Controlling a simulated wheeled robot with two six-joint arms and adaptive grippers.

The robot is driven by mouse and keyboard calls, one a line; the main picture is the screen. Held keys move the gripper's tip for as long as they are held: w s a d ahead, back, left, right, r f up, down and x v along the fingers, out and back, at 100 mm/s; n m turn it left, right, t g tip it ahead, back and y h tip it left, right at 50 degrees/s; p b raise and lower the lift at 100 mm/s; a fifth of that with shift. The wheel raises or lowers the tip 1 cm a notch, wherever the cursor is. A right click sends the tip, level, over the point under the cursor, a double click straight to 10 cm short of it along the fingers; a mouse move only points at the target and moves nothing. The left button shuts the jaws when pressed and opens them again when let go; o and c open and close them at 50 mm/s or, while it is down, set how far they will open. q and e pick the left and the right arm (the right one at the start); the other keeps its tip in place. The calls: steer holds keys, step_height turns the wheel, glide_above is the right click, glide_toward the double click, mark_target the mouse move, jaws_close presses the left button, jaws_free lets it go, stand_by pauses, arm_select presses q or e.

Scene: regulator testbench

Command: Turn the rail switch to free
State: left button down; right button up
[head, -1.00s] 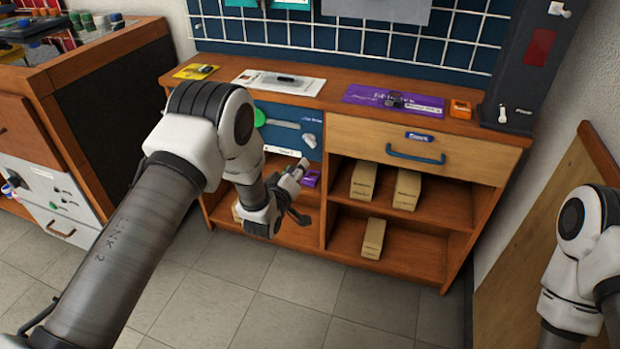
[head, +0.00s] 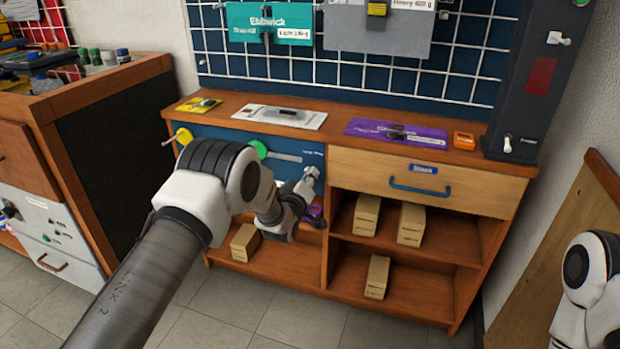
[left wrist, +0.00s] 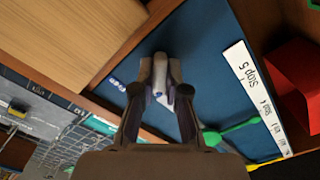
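The blue panel (head: 225,141) is set in the left front of the bench. It carries a green knob (head: 259,149) at one end of a pale slot. The small grey rail switch lever (left wrist: 160,72) stands out from the panel in the left wrist view. In the head view it is hidden by or merged with my left gripper (head: 311,178), at the panel's right end. In the left wrist view my left gripper (left wrist: 163,88) has its fingers apart on either side of the lever. Firm contact cannot be made out. My right gripper is out of view.
A drawer (head: 435,182) with a blue handle is right of the panel. Shelves below hold several cardboard boxes (head: 411,224). The bench top bears a purple card (head: 395,133) and a white card (head: 280,117). A wooden board (head: 570,230) leans at the right wall.

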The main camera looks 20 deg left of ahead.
arm_select(q)
steer(key=shift+m, duration=0.5)
steer(key=m+p, duration=0.2)
steer(key=m, duration=1.4)
steer(key=shift+a+m, duration=0.1)
steer(key=shift+m, duration=0.3)
stand_by(0.4)
steer(key=c, duration=1.2)
jaws_free()
